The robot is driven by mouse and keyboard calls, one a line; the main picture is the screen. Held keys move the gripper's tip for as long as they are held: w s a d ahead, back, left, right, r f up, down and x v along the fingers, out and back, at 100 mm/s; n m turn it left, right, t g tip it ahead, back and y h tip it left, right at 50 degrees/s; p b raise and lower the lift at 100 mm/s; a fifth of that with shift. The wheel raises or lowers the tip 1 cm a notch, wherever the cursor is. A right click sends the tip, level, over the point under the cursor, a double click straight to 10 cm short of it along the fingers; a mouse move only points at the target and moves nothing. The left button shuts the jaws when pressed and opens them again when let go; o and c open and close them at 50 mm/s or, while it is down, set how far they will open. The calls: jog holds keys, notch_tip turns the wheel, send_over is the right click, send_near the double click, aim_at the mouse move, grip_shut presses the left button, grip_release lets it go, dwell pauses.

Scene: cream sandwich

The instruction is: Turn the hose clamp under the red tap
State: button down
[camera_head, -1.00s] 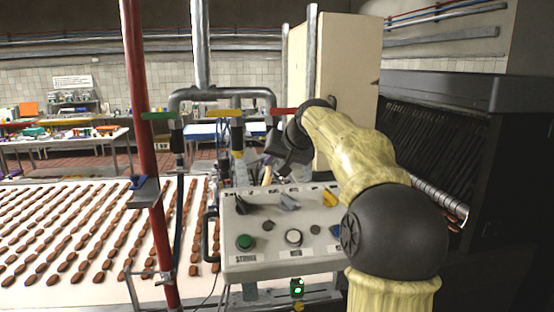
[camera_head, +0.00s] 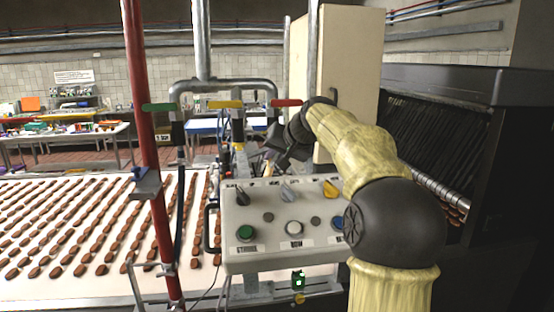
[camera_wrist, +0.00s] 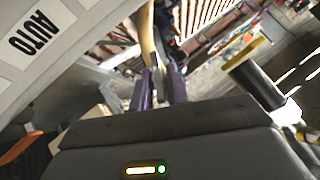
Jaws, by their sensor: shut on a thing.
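The red tap (camera_head: 287,102) is at the right end of the grey overhead pipe in the head view. My gripper (camera_head: 262,158) is below it, behind the control box, and its fingertips are hard to make out there. In the wrist view the two purple fingers of my gripper (camera_wrist: 160,84) are close together at the end of a tan hose (camera_wrist: 147,35). They are shut on a small part at the hose, which looks like the hose clamp. The clamp itself is mostly hidden between the fingers.
A green tap (camera_head: 159,107) and a yellow tap (camera_head: 225,104) hang left of the red one. The control box (camera_head: 270,225) with knobs and buttons stands close in front of my gripper. A red post (camera_head: 140,110) rises at left. A dark machine (camera_head: 470,85) stands at right.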

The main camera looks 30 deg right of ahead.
jog(key=shift+d+f+m+t+y+b, duration=0.1)
jog(key=shift+f+m+t+y+b, duration=0.15)
jog(key=shift+y+b, duration=0.3)
jog(key=shift+d+f+m+t+y+b, duration=0.15)
jog(key=shift+m+y+b, duration=0.2)
jog(key=shift+b, duration=0.35)
jog(key=shift+a+r, duration=0.1)
jog(key=shift+r, duration=0.25)
